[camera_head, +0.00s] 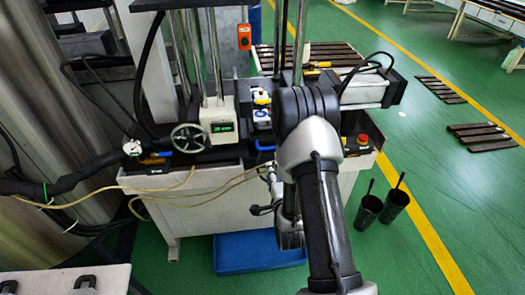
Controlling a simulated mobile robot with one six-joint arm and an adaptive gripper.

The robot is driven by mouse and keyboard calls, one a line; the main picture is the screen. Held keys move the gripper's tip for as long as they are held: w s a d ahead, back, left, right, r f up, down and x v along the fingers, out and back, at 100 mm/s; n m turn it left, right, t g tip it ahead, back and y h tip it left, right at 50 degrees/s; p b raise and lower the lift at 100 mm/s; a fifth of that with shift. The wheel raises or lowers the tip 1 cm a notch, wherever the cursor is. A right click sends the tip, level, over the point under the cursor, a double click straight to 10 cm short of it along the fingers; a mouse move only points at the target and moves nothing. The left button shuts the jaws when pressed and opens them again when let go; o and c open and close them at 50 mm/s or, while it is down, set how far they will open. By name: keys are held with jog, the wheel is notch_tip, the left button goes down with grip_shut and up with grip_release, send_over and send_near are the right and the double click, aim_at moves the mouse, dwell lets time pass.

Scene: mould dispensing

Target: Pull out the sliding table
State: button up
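A grey-white machine bench (205,190) stands in the middle, with a press-like machine on top. I cannot make out clearly which part of it is the sliding table. A small blue handle-like piece (263,147) shows at the bench's front edge, just left of my arm. My arm rises from the bottom and covers the bench's right-centre part. My gripper (262,209) seems to be the small dark part in front of the bench, below the blue piece. It appears apart from the bench top. Its fingers are too small and partly hidden to read.
A handwheel (188,138) and a green-lit display (222,127) sit on the bench. A red button (363,139) is at its right end. A blue tray (235,252) lies below. Two black buckets (394,205) stand right. Cables hang left.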

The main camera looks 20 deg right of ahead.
aim_at(267, 148)
jog(key=b+x, duration=0.2)
jog(key=x, duration=1.4)
jog(key=shift+w+d+f, duration=0.1)
jog(key=shift+w+d, duration=0.1)
jog(key=shift+w, duration=0.15)
jog(key=shift+c, duration=0.4)
grip_shut()
